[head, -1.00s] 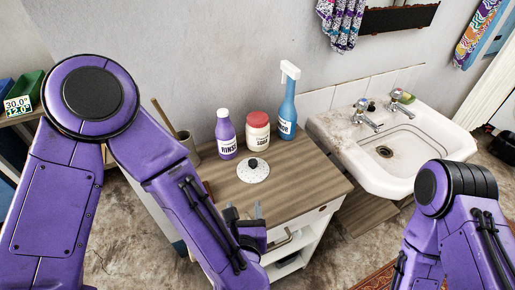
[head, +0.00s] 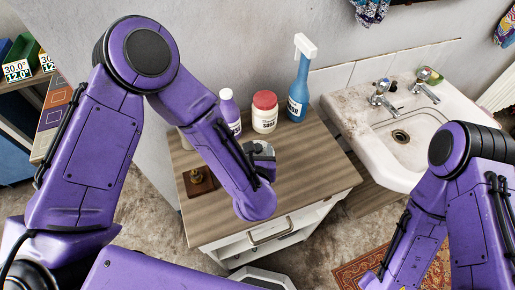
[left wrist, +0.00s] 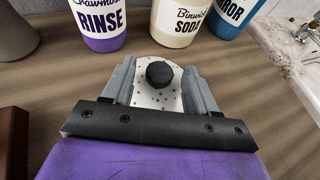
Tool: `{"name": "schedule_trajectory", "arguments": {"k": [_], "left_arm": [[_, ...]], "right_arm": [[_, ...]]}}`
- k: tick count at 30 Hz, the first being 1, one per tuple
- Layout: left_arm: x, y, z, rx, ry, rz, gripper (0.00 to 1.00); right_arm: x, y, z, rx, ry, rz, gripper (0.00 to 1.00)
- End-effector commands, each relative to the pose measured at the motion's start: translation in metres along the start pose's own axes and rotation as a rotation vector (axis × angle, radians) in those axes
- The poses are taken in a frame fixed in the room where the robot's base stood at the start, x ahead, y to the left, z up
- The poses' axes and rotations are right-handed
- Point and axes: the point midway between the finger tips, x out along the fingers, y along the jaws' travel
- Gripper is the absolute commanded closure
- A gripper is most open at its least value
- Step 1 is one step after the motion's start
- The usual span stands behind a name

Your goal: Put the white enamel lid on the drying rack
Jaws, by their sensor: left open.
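The white enamel lid (left wrist: 149,97), dark-speckled with a black knob, lies on the wooden cabinet top in the left wrist view. My left gripper (left wrist: 160,84) is open, with one finger on each side of the lid and its knob between them. I cannot tell whether the fingers touch the lid. In the head view my left gripper (head: 262,156) is low over the cabinet top and the lid is hidden behind it. My right arm shows at the right, but its gripper is out of view. I cannot make out a drying rack.
A small brown box (head: 198,181) is at the left of the cabinet top (head: 310,178). A white washbasin (head: 375,148) is at the right.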

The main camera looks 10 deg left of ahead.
Motion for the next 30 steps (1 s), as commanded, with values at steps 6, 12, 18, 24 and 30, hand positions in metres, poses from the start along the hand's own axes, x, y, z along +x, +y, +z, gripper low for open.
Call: {"name": "schedule_trajectory", "arguments": {"k": [6,12,18,24,30], "left_arm": [[0.018,0.001,0.001,-0.001,0.0,0.0,0.42],[0.018,0.0,0.001,-0.001,0.0,0.0,0.62],[0.018,0.0,0.001,-0.001,-0.001,0.0,1.0],[0.018,0.0,0.002,-0.002,-0.001,0.001,1.0],[0.011,0.001,0.019,-0.005,-0.002,0.002,1.0]], "right_arm": [[-0.005,0.001,-0.002,0.0,0.0,0.0,0.52],[-0.005,0.0,-0.002,0.0,0.0,0.0,0.52],[-0.005,0.001,-0.002,0.0,0.0,0.0,0.52],[-0.005,0.0,-0.002,0.0,0.0,0.0,0.52],[-0.003,0.0,-0.001,0.0,0.0,0.0,0.52]]}}
